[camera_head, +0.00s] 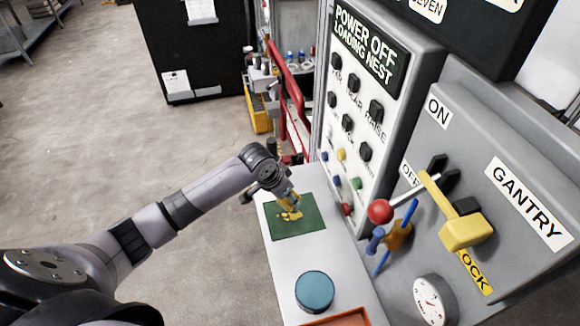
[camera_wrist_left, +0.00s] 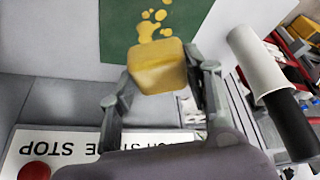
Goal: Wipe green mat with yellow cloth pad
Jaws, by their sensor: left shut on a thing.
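The green mat (camera_head: 312,222) lies flat on a white shelf below the control panel. It also shows in the left wrist view (camera_wrist_left: 122,47), with several yellow spots (camera_wrist_left: 149,28) on it. My left gripper (camera_head: 287,207) is over the mat's upper part. In the left wrist view the gripper (camera_wrist_left: 160,77) is shut on the yellow cloth pad (camera_wrist_left: 158,66), which sits between its two fingers. The pad appears at the mat's edge there; whether it touches the mat I cannot tell. In the head view the pad and the yellow spots are hard to tell apart. My right gripper is not in view.
A blue round lid (camera_head: 314,290) and an orange-red tray (camera_head: 340,318) are on the shelf nearer me. The panel with knobs (camera_head: 347,122) and the gantry box with a red-ball lever (camera_head: 381,211) rise close on the right. Red rails (camera_head: 289,98) stand behind.

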